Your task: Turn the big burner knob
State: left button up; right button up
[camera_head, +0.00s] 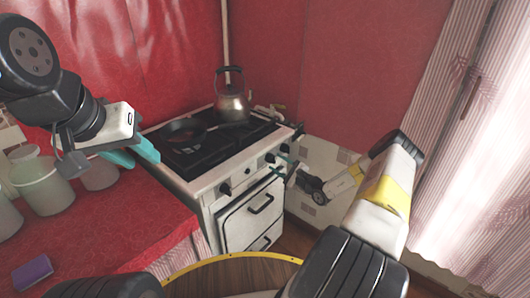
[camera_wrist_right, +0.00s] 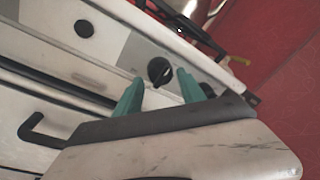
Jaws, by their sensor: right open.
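The stove's front panel carries black knobs. In the right wrist view, a large round black knob (camera_wrist_right: 160,71) sits between the two teal fingertips of my right gripper (camera_wrist_right: 159,77). The gripper is open, and I cannot tell whether either finger touches the knob. A smaller-looking black knob (camera_wrist_right: 84,28) is further left on the panel. In the head view, my right gripper (camera_head: 282,165) is at the right end of the stove front, close to the knobs there. My left gripper (camera_head: 140,153) hangs above the red counter, away from the stove knobs; its finger gap is unclear.
The white stove (camera_head: 210,182) holds a dark pan (camera_head: 186,130) and a metal kettle (camera_head: 232,105). Oven handles stick out below the knobs. Jars (camera_head: 40,182) and a purple sponge (camera_head: 33,272) are on the red counter (camera_head: 120,235). A curtain (camera_head: 440,150) hangs at the right.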

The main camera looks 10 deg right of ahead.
jog(key=shift+x, duration=1.35)
grip_shut()
